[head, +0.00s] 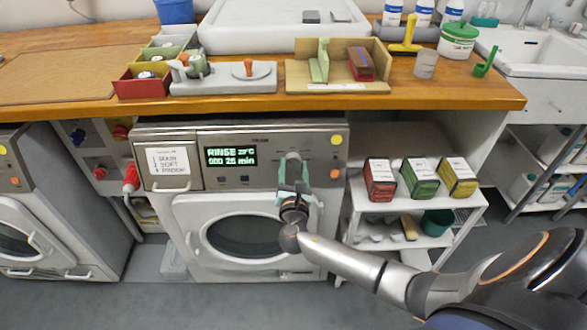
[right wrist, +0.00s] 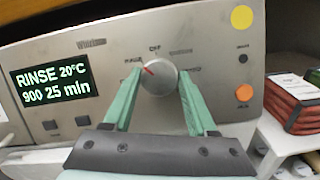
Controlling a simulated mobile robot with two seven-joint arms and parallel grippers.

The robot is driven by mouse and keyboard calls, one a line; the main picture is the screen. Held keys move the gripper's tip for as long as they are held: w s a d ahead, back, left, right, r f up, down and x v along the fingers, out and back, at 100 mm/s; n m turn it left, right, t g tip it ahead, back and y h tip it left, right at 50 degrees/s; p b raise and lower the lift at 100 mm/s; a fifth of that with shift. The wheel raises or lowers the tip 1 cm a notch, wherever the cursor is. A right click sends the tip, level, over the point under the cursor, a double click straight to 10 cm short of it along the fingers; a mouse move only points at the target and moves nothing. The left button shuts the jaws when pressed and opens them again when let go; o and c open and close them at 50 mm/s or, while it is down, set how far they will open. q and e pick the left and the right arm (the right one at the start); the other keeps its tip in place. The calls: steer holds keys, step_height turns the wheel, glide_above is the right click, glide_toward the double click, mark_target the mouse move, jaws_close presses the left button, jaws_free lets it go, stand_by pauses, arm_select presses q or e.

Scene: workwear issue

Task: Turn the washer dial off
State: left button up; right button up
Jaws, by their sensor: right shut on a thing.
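The washer (head: 180,135) stands under the counter. Its lit display (head: 230,157) reads RINSE 20°C, 900, 25 min, and it also shows in the right wrist view (right wrist: 52,86). The silver round dial (right wrist: 158,78) sits on the panel right of the display. Its red mark points up and to the left, left of the OFF label at the top. My right gripper (head: 291,160) has its green fingers on both sides of the dial, shut on it. In the head view the gripper hides the dial. My left gripper is not in view.
A yellow button (right wrist: 241,17) and an orange button (right wrist: 244,92) lie right of the dial. The washer's round door (head: 245,235) is below. A shelf (head: 415,210) with several boxes stands right of the washer. The wooden counter (head: 440,95) overhangs above.

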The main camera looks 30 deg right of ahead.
steer(key=m+h+b, duration=0.1)
steer(key=m, duration=0.2)
steer(key=shift+a+f+m+g, duration=0.1)
steer(key=shift+f+m+g, duration=0.05)
steer(key=shift+m+g, duration=0.2)
steer(key=m+g+b, duration=0.1)
steer(key=m, duration=0.2)
steer(key=shift+h, duration=0.3)
steer(key=shift+w+a+m+g+b, duration=0.1)
steer(key=shift+m+g+b, duration=0.4)
steer(key=shift+m, duration=1.25)
steer(key=o, duration=1)
steer(key=shift+c, duration=0.2)
steer(key=o, duration=0.4)
steer(key=p+v, duration=0.1)
steer(key=v, duration=1.1)
steer(key=shift+a, duration=0.25)
